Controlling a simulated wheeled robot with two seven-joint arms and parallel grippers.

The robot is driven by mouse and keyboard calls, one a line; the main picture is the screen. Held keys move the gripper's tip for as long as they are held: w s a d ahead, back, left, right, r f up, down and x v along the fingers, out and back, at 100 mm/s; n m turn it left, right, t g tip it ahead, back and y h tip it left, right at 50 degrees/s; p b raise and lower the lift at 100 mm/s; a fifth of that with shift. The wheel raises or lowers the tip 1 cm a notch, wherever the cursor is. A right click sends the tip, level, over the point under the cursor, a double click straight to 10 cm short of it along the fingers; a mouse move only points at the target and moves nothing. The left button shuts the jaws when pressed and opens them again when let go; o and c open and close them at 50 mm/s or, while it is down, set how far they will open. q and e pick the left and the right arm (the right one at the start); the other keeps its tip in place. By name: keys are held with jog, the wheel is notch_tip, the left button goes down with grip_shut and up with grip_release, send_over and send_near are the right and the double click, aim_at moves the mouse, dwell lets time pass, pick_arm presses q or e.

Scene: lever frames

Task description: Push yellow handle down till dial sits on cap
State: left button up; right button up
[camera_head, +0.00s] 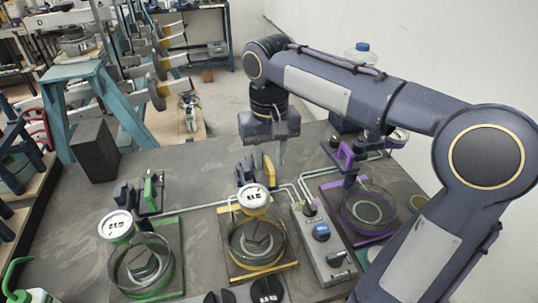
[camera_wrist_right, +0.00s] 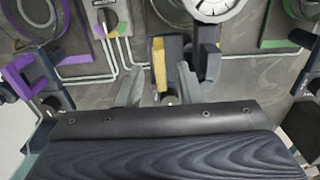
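The yellow handle (camera_head: 268,170) stands raised behind the middle fixture, beside dark blocks. Its white round dial (camera_head: 253,197) is in front of it, above the yellow-edged base (camera_head: 235,275). A clear ring surrounds the parts under the dial; I cannot tell the cap clearly or the exact gap to it. My right gripper (camera_head: 280,160) points down just behind and above the yellow handle. In the right wrist view its two grey fingers (camera_wrist_right: 160,90) are apart, with the yellow handle (camera_wrist_right: 159,62) ahead between them, and the dial (camera_wrist_right: 212,8) beyond. My left gripper is out of view.
A green fixture (camera_head: 150,255) stands at the left and a purple one (camera_head: 370,212) at the right. A grey control box (camera_head: 322,250) with knobs sits between the middle and purple fixtures. Pipes run across the tabletop. A black block (camera_head: 95,150) stands at the far left.

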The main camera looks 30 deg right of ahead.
aim_at(254, 165)
grip_shut()
notch_tip(254, 165, down, 5)
jog(key=b, duration=0.3)
jog(key=shift+f, duration=0.1)
jog(key=shift+s, duration=0.1)
grip_release()
